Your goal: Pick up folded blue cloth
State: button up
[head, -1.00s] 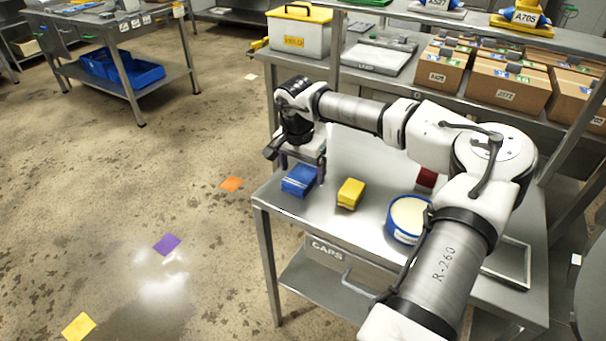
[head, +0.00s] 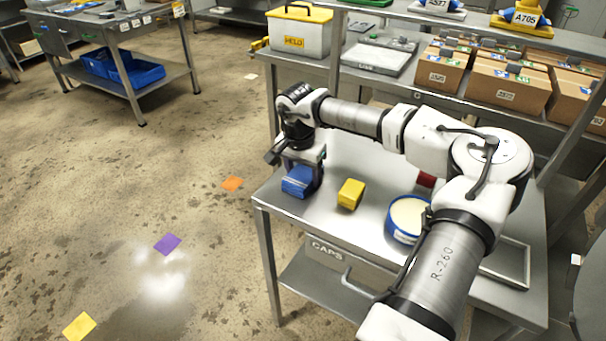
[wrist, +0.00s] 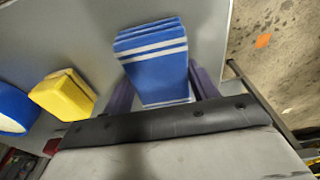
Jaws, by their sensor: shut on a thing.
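The folded blue cloth (head: 299,181), with white stripes along its edges, is at the left end of the steel table (head: 330,236). My gripper (head: 303,178) is over it, pointing down. In the wrist view the cloth (wrist: 160,72) sits between the two purple fingers of my gripper (wrist: 163,90), one along each side. The gripper is shut on it. I cannot tell whether the cloth is clear of the tabletop.
A folded yellow cloth (head: 350,194) lies just right of the blue one. A round blue tub (head: 407,218) with a pale top stands farther right. Cardboard boxes (head: 506,84) line the shelf behind. The table's left edge is close to the cloth, with open floor beyond.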

aim_at(303, 173)
notch_tip(303, 173, up, 20)
jog(key=b, duration=0.2)
jog(key=shift+f, duration=0.1)
jog(key=o, duration=0.3)
jog(key=shift+c, duration=1.2)
